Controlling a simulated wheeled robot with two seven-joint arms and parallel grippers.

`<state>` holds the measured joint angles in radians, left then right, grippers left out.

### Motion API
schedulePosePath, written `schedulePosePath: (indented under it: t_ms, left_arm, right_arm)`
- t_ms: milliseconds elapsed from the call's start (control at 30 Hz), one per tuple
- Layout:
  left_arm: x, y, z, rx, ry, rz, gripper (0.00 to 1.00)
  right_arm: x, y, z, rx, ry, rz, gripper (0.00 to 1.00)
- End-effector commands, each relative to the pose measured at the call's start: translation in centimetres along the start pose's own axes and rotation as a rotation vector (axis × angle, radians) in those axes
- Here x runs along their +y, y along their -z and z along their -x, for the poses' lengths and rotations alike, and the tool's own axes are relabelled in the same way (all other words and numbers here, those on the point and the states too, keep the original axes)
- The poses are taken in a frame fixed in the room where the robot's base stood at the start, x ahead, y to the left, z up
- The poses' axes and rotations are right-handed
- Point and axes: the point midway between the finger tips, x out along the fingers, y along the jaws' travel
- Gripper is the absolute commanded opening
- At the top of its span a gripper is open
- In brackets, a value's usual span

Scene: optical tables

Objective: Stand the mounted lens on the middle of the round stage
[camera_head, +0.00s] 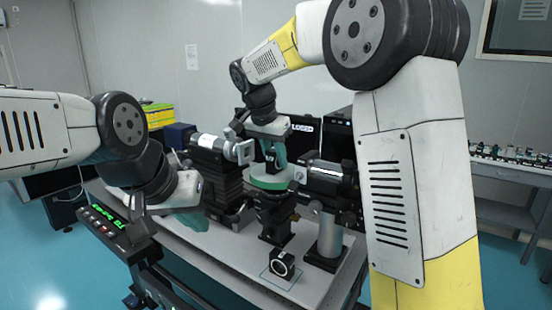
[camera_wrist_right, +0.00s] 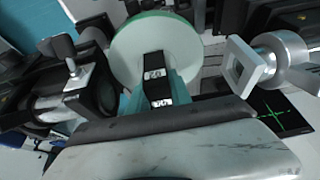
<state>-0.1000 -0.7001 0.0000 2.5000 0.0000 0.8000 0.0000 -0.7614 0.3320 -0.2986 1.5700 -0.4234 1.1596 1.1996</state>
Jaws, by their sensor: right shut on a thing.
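The round stage (camera_head: 258,183) is a pale green disc on a black post, between two optical barrels; its top fills the upper middle of the wrist view (camera_wrist_right: 128,48). My right gripper (camera_head: 272,153) comes down over it, its teal fingers shut on a black mount, which I take as the mounted lens (camera_head: 270,162). In the wrist view the mounted lens (camera_wrist_right: 155,82) is edge-on with white markings, near the disc's middle. Its glass is hidden, and I cannot tell whether it touches the disc. My left gripper (camera_head: 194,219) is at the left, away from the stage; its opening is unclear.
A black ring mount (camera_head: 282,264) stands in a marked square on the table's front. Barrels flank the stage closely at left (camera_head: 222,147) and right (camera_head: 325,176). The white table (camera_head: 225,262) is bare at front left.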

Motion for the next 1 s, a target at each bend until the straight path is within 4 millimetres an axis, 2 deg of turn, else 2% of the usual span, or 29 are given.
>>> schedulePosePath:
  t_ms: [100,133,233,533,667,767,1000]
  left_arm:
    - [0.0,0.0,0.0,0.0,0.0,0.0,0.0]
    - [0.0,0.0,0.0,0.0,0.0,0.0,0.0]
    - [0.0,0.0,0.0,0.0,0.0,0.0,0.0]
    - [0.0,0.0,0.0,0.0,0.0,0.0,0.0]
    - [0.0,0.0,0.0,0.0,0.0,0.0,0.0]
    - [0.0,0.0,0.0,0.0,0.0,0.0,0.0]
    - [0.0,0.0,0.0,0.0,0.0,0.0,0.0]
  right_arm:
    - [0.0,-0.1,-0.2,0.0,0.0,0.0,0.0]
    - [0.0,-0.1,-0.3,0.0,0.0,0.0,0.29]
    - [0.0,-0.1,-0.2,0.0,0.0,0.0,0.47]
    - [0.0,-0.1,-0.2,0.0,0.0,0.0,0.47]
    - [0.0,0.0,0.7,0.0,0.001,0.0,0.47]
    - [-0.1,0.0,2.3,0.001,0.003,0.0,0.47]
    - [-0.1,0.0,7.6,0.002,0.004,0.001,0.47]
